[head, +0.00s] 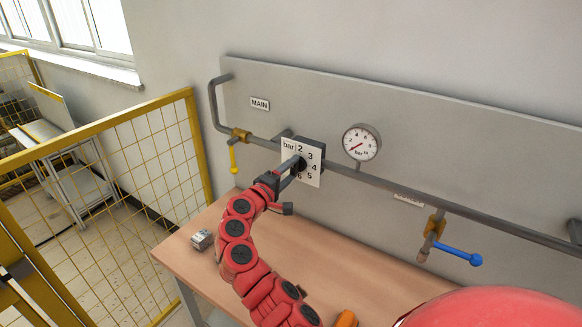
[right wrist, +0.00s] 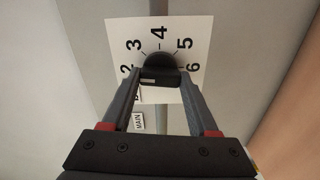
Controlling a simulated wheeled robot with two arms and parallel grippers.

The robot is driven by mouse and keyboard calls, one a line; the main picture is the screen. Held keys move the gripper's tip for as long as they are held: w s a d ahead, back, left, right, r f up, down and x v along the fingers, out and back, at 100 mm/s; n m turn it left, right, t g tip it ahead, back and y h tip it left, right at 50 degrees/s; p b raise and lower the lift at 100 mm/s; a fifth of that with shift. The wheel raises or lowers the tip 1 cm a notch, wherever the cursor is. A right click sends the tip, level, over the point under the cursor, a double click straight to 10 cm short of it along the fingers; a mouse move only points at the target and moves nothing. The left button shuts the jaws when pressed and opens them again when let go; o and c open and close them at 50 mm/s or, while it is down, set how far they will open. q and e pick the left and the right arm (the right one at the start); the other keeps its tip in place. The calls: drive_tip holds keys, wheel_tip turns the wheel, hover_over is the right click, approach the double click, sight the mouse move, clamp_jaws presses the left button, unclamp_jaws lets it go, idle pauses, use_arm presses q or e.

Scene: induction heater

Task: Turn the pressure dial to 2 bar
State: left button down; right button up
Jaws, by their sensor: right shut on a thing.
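The pressure dial is a black knob (right wrist: 160,62) on a square white plate (head: 313,177) marked "bar" with numbers from 2 to 6. The plate sits on the pipe in front of the grey panel. My right gripper (head: 293,168) reaches it from the front and is shut on the knob. In the right wrist view, its two fingers (right wrist: 162,77) lie on either side of the knob's grip bar. I cannot tell which number the knob points at. The round gauge (head: 361,143) has a red needle pointing to the lower left. My left gripper is not in view.
A yellow-handled valve (head: 233,155) is on the pipe to the left. A blue-handled valve (head: 458,254) hangs at the right. A small grey block (head: 201,239) lies on the wooden table (head: 190,270). A yellow mesh fence (head: 150,160) stands at the left.

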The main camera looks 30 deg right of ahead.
drive_tip(key=shift+n, duration=0.6)
drive_tip(key=shift+p, duration=0.3)
drive_tip(key=o, duration=1.4)
drive_tip(key=shift+a, duration=0.1)
drive_tip(key=b+v, duration=0.6)
drive_tip(key=v, duration=1.1)
drive_tip(key=shift+s+a+f, duration=0.1)
drive_tip(key=shift+a, duration=0.05)
